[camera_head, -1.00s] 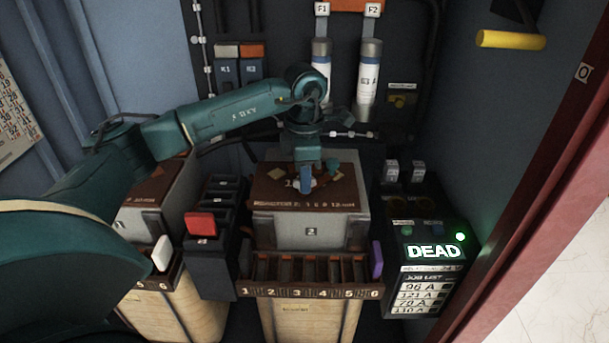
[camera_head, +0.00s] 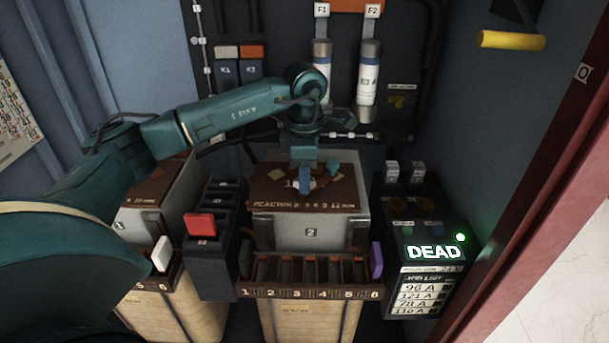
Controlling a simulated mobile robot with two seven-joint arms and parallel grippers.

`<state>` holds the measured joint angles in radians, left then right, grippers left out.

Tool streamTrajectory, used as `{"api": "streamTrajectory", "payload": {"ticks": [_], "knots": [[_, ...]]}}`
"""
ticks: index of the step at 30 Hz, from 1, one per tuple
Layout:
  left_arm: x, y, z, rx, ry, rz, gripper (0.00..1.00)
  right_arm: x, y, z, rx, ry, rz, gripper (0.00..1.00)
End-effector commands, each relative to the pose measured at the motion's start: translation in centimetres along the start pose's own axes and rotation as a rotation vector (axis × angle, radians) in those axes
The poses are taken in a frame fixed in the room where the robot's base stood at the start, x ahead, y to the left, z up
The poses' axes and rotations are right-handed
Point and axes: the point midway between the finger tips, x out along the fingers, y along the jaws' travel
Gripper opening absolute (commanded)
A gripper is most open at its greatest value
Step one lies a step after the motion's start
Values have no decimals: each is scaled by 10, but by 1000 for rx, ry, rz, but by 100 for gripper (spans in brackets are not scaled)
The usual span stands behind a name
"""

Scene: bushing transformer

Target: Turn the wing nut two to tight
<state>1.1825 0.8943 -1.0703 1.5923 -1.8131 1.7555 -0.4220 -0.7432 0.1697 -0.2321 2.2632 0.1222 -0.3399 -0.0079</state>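My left gripper (camera_head: 305,185) points straight down over the brown top of the grey box marked 2 (camera_head: 311,232), whose top edge reads "REACTOR 2". Its blue fingertip covers the spot below it, where a wing nut may be; I cannot make out the wing nut or whether the fingers are closed on it. A small teal knob-like piece (camera_head: 333,167) shows just right of the fingers on the brown top. My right gripper is not in view.
A slotted rack (camera_head: 311,291) numbered 1 to 6 with a purple handle (camera_head: 376,260) stands in front. A dark unit with a red handle (camera_head: 200,225) is left. A panel with a lit "DEAD" sign (camera_head: 433,252) is right. Fuses (camera_head: 369,75) stand behind.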

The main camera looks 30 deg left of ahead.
Motion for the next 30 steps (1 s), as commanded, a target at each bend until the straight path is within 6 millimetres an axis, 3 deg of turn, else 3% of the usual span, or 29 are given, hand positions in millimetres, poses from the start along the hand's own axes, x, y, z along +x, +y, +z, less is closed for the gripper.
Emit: {"api": "streamTrajectory", "payload": {"ticks": [6, 10, 24, 30], "knots": [[1, -1, 0, 0, 3, -3, 29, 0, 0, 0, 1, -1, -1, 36], [-9, 0, 0, 0, 2, -3, 29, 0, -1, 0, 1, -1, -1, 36], [-106, 0, 1, 0, 0, 1, 29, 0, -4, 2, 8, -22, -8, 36], [-128, 0, 0, -1, 1, -1, 29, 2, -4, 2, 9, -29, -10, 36]]}}
